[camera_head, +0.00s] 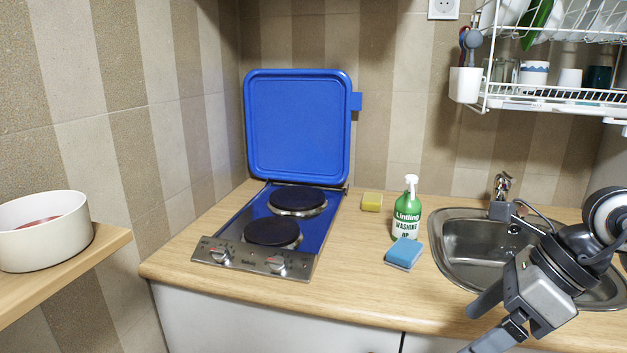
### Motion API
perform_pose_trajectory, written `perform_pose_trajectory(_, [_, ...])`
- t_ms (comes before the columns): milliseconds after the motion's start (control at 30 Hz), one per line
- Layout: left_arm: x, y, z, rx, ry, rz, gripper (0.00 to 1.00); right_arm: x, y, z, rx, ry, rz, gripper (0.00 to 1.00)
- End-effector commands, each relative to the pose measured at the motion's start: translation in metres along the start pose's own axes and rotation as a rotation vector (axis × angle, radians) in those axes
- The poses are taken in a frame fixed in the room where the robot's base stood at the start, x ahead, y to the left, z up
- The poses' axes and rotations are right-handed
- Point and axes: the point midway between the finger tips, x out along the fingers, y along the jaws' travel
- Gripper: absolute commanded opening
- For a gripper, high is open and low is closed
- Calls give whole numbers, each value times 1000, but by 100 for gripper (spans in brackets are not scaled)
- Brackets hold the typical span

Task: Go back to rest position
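The hob lid (297,125) is a blue square panel standing upright, raised at the back of the hob. The hob (232,225) has two dark round plates and a steel front with knobs. My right gripper (478,329) is at the lower right, in front of the sink and over the counter's front edge. Its two fingers point to the lower left and stand apart, with nothing seen between them. It is well to the right of the hob and lid and touches neither. My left gripper is not in view.
A green-white soap bottle (407,213), blue sponge (404,253) and yellow sponge (372,202) stand between hob and sink (452,253). A dish rack (545,101) hangs above the sink. A white pot (43,239) sits on a wooden shelf (105,247) at left.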

Motion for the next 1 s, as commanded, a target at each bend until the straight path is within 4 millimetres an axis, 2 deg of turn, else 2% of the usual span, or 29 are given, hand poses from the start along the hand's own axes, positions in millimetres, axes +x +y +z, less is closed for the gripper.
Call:
perform_pose_trajectory(33, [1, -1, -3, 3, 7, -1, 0, 11, 10, 4, 10, -40, 61, 90])
perform_pose_trajectory(200, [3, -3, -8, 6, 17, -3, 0, 39, 48, 28, 81, -232, 296, 90])
perform_pose_trajectory(367, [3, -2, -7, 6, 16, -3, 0, 53, 87, 56, 266, -486, 588, 90])
perform_pose_trajectory(467, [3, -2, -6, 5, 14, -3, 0, 52, 99, 76, 513, -705, 816, 90])
perform_pose_trajectory(567, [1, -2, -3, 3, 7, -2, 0, 51, 82, 83, 914, -952, 1039, 90])
perform_pose_trajectory(667, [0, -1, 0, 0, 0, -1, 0, 70, 41, 60, 1419, -1156, 1175, 90])
perform_pose_trajectory(733, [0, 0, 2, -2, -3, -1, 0, 100, 16, 25, 1809, -1251, 1205, 90])
perform_pose_trajectory(800, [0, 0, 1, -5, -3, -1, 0, 134, 3, -14, 2152, -1294, 1187, 90])
perform_pose_trajectory(900, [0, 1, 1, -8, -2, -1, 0, 182, 6, -69, 2576, -1292, 1106, 90])
perform_pose_trajectory(933, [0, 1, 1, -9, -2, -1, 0, 195, 11, -84, -2648, 1262, -1059, 90])
perform_pose_trajectory(1000, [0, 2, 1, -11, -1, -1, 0, 220, 25, -114, -2600, 1107, -890, 90])
